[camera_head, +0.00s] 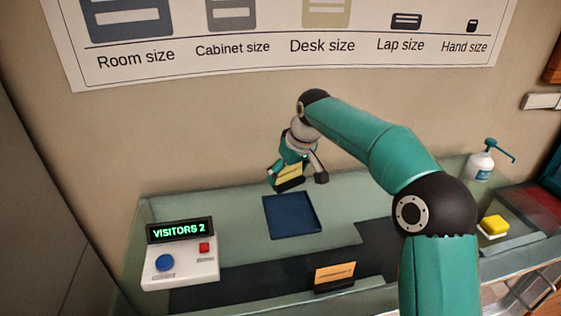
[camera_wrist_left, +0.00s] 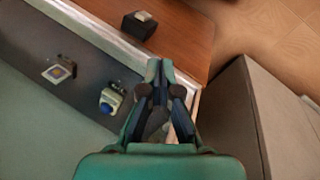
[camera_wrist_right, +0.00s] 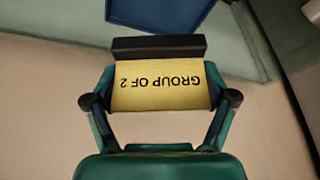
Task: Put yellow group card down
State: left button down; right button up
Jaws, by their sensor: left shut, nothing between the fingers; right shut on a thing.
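The yellow group card (camera_wrist_right: 160,86) fills the space between my right gripper's fingers in the right wrist view, its text "GROUP OF 2" upside down, with a dark base strip (camera_wrist_right: 158,47) along its far edge. My right gripper (camera_wrist_right: 160,95) is shut on it. In the head view my right gripper (camera_head: 290,176) holds the yellow card (camera_head: 289,174) just behind the blue tray (camera_head: 291,216), near the back of the counter. Whether the card touches the counter is unclear. My left gripper (camera_wrist_left: 160,85) shows in the left wrist view, shut and empty.
A counter console with a "VISITORS 2" display (camera_head: 180,230), blue button (camera_head: 164,262) and red button (camera_head: 204,247) stands at left. An orange card (camera_head: 334,273) stands at the front. A yellow sponge (camera_head: 494,225) and a pump bottle (camera_head: 481,162) are at right.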

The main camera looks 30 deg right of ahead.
jog(key=x, duration=0.2)
jog(key=s+b+x, duration=0.1)
jog(key=x, duration=0.2)
jog(key=shift+d+f, duration=0.15)
jog(key=shift+f, duration=0.15)
pick_arm(q)
jog(key=shift+w+a+f+b, duration=0.1)
jog(key=shift+w+f+b, duration=0.1)
jog(key=shift+f+b, duration=0.3)
jog(key=shift+w+a+f+b, duration=0.15)
jog(key=shift+f+b, duration=0.1)
jog(key=shift+f, duration=0.45)
pick_arm(e)
jog(key=shift+f, duration=0.8)
pick_arm(q)
jog(key=shift+f, duration=0.3)
pick_arm(e)
jog(key=shift+f, duration=0.35)
jog(key=o, duration=1)
jog(key=shift+o, duration=0.2)
